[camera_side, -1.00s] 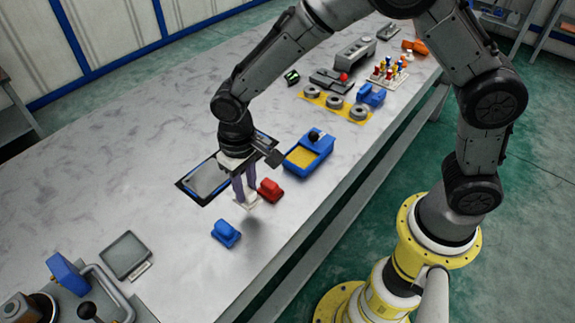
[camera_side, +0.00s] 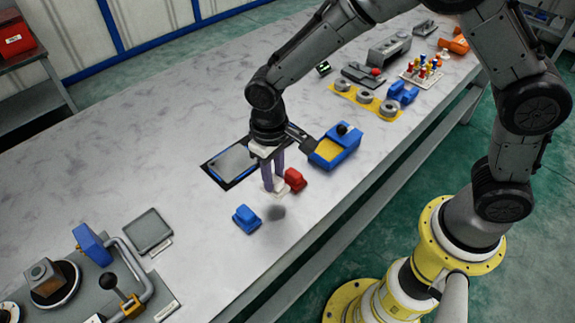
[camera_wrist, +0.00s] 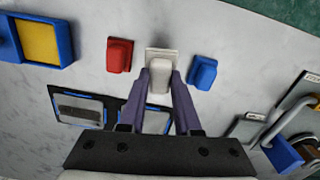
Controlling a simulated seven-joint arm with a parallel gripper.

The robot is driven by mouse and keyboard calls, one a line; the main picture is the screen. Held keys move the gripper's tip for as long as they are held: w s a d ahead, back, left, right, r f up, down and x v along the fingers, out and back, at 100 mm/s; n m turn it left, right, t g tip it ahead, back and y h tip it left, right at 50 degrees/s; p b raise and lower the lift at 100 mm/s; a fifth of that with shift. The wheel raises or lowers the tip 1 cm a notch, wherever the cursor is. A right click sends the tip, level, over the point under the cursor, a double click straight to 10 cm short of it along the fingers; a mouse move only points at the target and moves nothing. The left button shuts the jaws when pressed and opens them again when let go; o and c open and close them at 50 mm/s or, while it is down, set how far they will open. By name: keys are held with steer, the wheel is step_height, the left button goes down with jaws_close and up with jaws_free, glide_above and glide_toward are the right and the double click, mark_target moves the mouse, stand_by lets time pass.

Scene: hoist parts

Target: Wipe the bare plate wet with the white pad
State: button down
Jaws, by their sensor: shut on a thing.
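My gripper (camera_side: 273,186) points down and is shut on the white pad (camera_wrist: 160,56), a light base with a raised block between the two fingers. In the side view a dark shadow lies in front of the pad, apart from it, so it seems held above the table. Behind the gripper lies a black frame with blue edging around a grey plate (camera_side: 235,163). In the wrist view the frame shows two panels: one with a dark grey band (camera_wrist: 80,108), and one (camera_wrist: 157,120) partly hidden by my gripper. I cannot tell whether either is wet.
A red block (camera_side: 295,180) is close right of the pad, a blue block (camera_side: 246,218) to its left. A blue tray with a yellow inside (camera_side: 327,150) stands farther right. A separate grey plate (camera_side: 148,231) and a clamp fixture are at left.

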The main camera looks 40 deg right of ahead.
steer(key=d+r+m, duration=0.1)
steer(key=d+r, duration=0.1)
steer(key=d, duration=0.7)
steer(key=d+r, duration=0.3)
steer(key=d, duration=0.7)
steer(key=shift+w+a+f, duration=0.1)
steer(key=shift+w+f, duration=0.1)
steer(key=shift+f, duration=1.5)
steer(key=shift+w+f, duration=0.15)
steer(key=shift+f, duration=1.5)
steer(key=shift+f, duration=0.3)
step_height(320, 180, up, 7)
steer(key=shift+r, duration=0.1)
